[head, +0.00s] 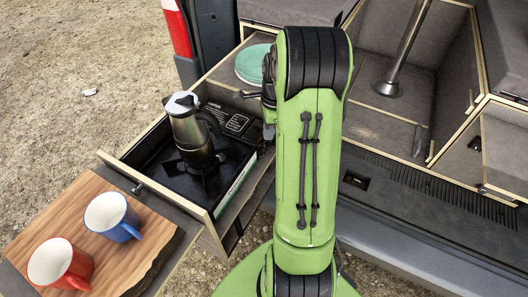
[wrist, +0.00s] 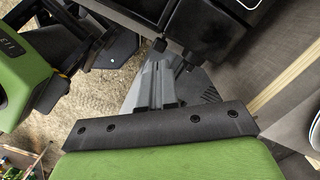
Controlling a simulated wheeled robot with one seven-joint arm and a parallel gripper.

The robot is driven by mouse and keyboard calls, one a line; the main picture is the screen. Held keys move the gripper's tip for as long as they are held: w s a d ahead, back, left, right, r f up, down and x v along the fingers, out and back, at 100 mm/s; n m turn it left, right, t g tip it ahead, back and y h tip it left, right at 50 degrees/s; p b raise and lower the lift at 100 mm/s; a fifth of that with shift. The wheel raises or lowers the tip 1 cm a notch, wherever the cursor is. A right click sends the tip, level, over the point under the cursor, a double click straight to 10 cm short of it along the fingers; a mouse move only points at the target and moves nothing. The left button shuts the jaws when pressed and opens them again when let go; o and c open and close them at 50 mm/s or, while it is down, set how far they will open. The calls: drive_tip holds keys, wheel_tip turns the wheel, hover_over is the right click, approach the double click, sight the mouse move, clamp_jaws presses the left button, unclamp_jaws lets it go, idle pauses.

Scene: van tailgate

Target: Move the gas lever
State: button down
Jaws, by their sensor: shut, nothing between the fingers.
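The black camp stove (head: 168,183) sits in the pulled-out drawer, with a metal moka pot (head: 190,130) upright on its burner. In the wrist view, my gripper (wrist: 162,66) is shut and empty. Its grey fingers point toward black stove-like parts (wrist: 208,32). A small dark knob-like piece (wrist: 160,45) shows just beyond the fingertips; I cannot tell for sure that it is the gas lever, nor whether the fingers touch it. In the head view, my green arm covers the stove's right side, and the fingertips cannot be made out clearly.
A wooden board (head: 150,262) at the left front holds a blue mug (head: 108,217) and a red mug (head: 58,264). A green plate (head: 252,64) lies behind the stove. The drawer's wooden walls (head: 155,190) surround the stove. Open compartments with a metal post (head: 405,50) are at right.

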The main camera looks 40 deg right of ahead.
drive_tip(key=f+b, duration=0.1)
drive_tip(key=f, duration=0.1)
drive_tip(key=f+b, duration=0.1)
drive_tip(key=b, duration=0.1)
drive_tip(key=f+b, duration=0.1)
drive_tip(key=f, duration=0.1)
drive_tip(key=shift+w+a+f, duration=0.1)
drive_tip(key=shift+a+f, duration=0.15)
drive_tip(key=shift+f, duration=0.05)
wheel_tip(320, 180, down, 2)
drive_tip(key=shift+b, duration=0.8)
drive_tip(key=d+p, duration=0.1)
drive_tip(key=s+d+r+p, duration=0.1)
drive_tip(key=shift+s+d+r, duration=0.15)
drive_tip(key=shift+s+d, duration=0.15)
wheel_tip(320, 180, up, 16)
drive_tip(key=p, duration=0.5)
hover_over(266, 149)
drive_tip(key=s+d, duration=0.3)
drive_tip(key=d, duration=0.1)
drive_tip(key=shift+w, duration=0.2)
